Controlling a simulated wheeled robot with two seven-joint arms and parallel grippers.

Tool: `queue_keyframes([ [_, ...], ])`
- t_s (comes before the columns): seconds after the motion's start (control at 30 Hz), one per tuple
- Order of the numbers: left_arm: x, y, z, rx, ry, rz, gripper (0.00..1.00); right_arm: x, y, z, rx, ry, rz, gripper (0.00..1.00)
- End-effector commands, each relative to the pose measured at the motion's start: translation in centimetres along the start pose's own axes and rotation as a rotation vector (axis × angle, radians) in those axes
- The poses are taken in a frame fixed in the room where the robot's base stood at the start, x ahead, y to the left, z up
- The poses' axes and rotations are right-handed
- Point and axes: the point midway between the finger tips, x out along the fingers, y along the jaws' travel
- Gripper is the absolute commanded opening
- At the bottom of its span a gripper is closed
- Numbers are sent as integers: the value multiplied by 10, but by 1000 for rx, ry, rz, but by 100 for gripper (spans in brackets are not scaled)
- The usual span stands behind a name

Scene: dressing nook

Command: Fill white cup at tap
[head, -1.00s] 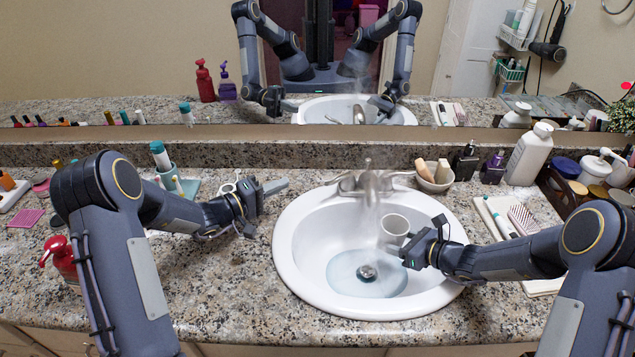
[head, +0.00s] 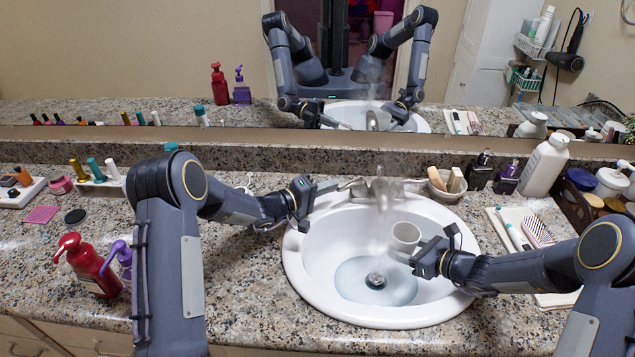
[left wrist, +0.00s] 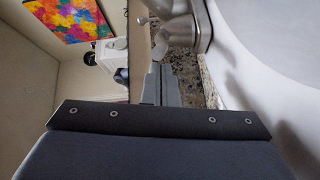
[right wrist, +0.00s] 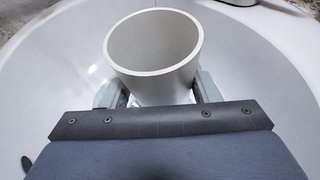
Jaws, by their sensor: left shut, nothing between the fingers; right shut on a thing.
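The white cup (head: 403,237) is in my right gripper (head: 415,250), over the right side of the sink basin (head: 302,258). In the right wrist view the fingers hold the cup (right wrist: 152,45) from both sides; I see no clear water level inside. The metal tap (head: 379,190) stands at the basin's back, with a blurred stream below its spout, close to the cup's left side. Bluish water lies around the drain. My left gripper (head: 330,186) is shut and empty beside the tap's left handle (head: 352,184); whether they touch is unclear. In the left wrist view its fingers (left wrist: 161,85) point toward metal tap parts.
Red (head: 90,266) and purple (head: 122,262) pump bottles stand left of the basin. A soap dish (head: 446,187), dark bottles and a white bottle (head: 545,166) stand at the back right. A towel with brushes (head: 522,228) lies right. The mirror is behind the tap.

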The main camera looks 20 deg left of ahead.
Motion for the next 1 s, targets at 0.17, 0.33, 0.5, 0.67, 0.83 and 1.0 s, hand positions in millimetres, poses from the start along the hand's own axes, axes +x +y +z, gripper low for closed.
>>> queue_keyframes([
  [0.17,1,0,4,2,1,0,0,0,0,0,0,0,0,33],
  [0.33,1,0,4,1,1,0,0,0,0,0,0,0,0,33],
  [0.5,0,0,5,1,1,0,0,0,0,0,0,0,0,33],
  [0.67,0,1,8,0,0,1,0,0,0,0,0,0,0,33],
  [0.83,0,1,11,1,0,1,0,0,0,0,0,0,0,33],
  [1.0,-1,2,15,-1,0,0,0,0,0,0,0,0,0,33],
])
